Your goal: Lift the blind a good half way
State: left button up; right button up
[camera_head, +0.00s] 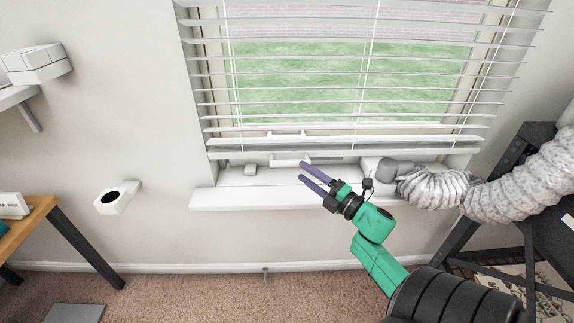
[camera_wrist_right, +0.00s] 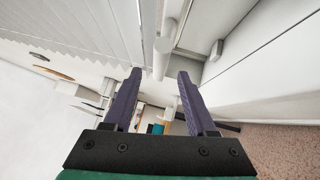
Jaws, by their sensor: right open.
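The white slatted blind (camera_head: 340,88) hangs over the window, lowered nearly to the sill, with its slats apart and green showing between them. Its bottom rail (camera_head: 400,150) sits just above the sill. A white bar-like handle (camera_head: 290,161) shows at the rail's lower edge, left of the middle. My right gripper (camera_head: 301,172) is open, its two purple fingers pointing up-left, close below the handle. In the right wrist view the slats (camera_wrist_right: 85,30) fill the upper left, and a white bar (camera_wrist_right: 162,58) lies ahead of the open fingertips (camera_wrist_right: 160,73). Whether they touch is unclear. My left gripper is out of view.
The white window sill (camera_head: 250,198) runs under the blind. A ribbed silver hose (camera_head: 435,188) reaches the window at the right, near my right arm, beside a black frame (camera_head: 490,205). A white wall holder (camera_head: 117,197) and a wooden table (camera_head: 25,225) stand left.

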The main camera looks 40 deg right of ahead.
aim_at(295, 166)
jog(key=w, duration=0.4)
jog(key=w+a, duration=0.1)
jog(key=w, duration=0.1)
jog(key=shift+w+r, duration=0.2)
jog(key=shift+r, duration=0.2)
grip_shut()
dwell(0.9)
